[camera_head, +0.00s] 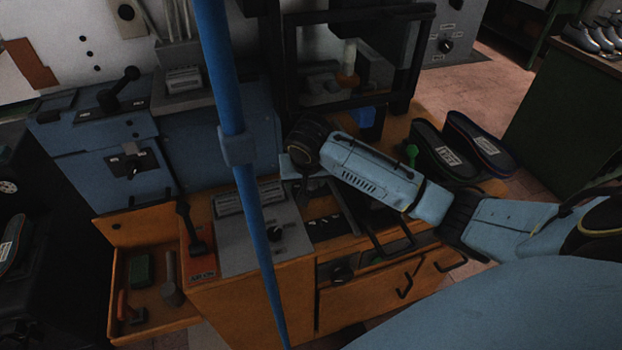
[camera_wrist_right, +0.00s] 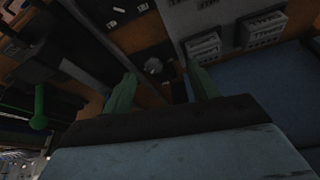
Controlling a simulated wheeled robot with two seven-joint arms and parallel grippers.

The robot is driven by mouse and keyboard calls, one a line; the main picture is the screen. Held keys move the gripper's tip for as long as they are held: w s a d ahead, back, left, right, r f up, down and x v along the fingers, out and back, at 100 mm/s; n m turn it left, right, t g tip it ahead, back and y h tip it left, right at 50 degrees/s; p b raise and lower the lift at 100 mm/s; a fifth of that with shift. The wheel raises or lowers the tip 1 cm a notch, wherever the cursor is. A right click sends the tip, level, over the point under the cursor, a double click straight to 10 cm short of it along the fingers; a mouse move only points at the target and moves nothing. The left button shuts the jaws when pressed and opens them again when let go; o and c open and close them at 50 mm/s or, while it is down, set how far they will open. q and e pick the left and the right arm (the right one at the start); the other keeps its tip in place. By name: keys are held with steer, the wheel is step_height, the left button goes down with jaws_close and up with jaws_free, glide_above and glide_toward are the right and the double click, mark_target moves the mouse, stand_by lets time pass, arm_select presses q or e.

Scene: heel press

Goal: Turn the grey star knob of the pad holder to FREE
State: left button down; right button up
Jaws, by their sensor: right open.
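In the right wrist view a small round grey knob (camera_wrist_right: 153,66), which looks like the star knob, sits on a brown surface. My right gripper (camera_wrist_right: 161,72) is open, and its two green fingers appear on either side of the knob. I cannot tell whether they touch it. In the head view my right arm reaches in from the right, and its wrist hides the knob. No FREE label is readable. My left gripper is not in view.
A grey panel (camera_head: 240,245) with a black dial (camera_head: 275,234) lies left of my right wrist. A black press frame (camera_head: 290,70) stands behind it. A blue pole (camera_head: 228,90) crosses the head view.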

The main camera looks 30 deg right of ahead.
mark_target(311, 184)
steer(key=w+d+r+m, duration=0.2)
steer(key=w+d+r, duration=0.1)
steer(key=shift+h, duration=0.4)
steer(key=b+x, duration=0.1)
steer(key=x, duration=1.2)
steer(key=shift+f+b, duration=0.2)
steer(key=shift+b, duration=0.2)
steer(key=c, duration=1)
